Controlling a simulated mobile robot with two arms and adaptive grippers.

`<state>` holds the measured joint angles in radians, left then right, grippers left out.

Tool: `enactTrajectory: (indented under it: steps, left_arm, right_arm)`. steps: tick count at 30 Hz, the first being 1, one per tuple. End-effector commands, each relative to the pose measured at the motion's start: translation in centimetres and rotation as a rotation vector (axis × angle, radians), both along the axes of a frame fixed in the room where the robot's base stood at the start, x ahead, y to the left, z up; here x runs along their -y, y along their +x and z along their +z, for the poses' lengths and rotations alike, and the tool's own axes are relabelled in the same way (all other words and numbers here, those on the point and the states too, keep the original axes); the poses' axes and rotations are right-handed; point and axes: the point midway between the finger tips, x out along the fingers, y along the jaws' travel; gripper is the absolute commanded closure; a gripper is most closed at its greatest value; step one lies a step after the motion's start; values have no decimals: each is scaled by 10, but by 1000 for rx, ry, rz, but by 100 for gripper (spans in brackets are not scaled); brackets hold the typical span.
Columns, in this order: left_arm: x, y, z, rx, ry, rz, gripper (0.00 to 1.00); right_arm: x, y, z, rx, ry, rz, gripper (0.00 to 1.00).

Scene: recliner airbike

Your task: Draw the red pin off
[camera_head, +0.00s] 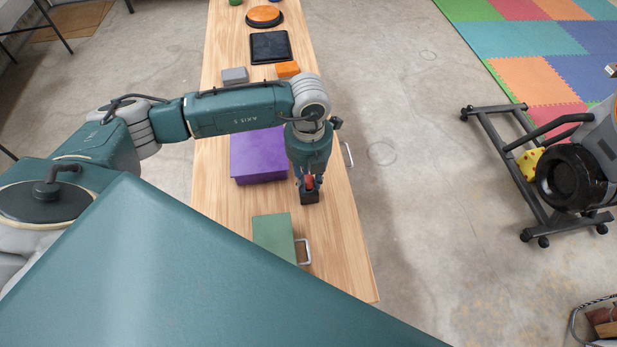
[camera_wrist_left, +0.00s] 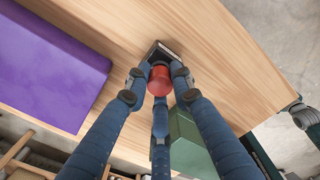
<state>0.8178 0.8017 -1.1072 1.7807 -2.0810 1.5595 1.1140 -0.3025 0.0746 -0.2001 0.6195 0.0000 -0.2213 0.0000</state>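The red pin (camera_head: 309,182) shows just above a small black block (camera_head: 309,198) on the wooden bench. In the left wrist view the pin's rounded red top (camera_wrist_left: 160,79) sits between my fingers, with the black block (camera_wrist_left: 160,51) behind it. My left gripper (camera_head: 310,181) points down at the pin. In the wrist view its blue fingers (camera_wrist_left: 160,76) converge and close around the pin from several sides. The pin's lower part is hidden, so I cannot tell how deep it sits in the block. My right gripper is not in view.
A purple box (camera_head: 258,160) stands left of the black block. A green box (camera_head: 272,236) with a metal handle lies nearer. Grey (camera_head: 235,75) and orange (camera_head: 287,69) blocks and a black tray (camera_head: 284,47) are farther along the wooden bench (camera_head: 345,250).

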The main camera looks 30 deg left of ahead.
Motion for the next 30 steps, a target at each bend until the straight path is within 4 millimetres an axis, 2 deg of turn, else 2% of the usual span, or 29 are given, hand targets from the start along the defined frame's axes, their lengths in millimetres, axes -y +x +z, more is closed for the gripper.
enactTrajectory:
  steps: [30]
  left_arm:
    - [0,0,12,1,0,0,100]
  right_arm:
    - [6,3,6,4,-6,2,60]
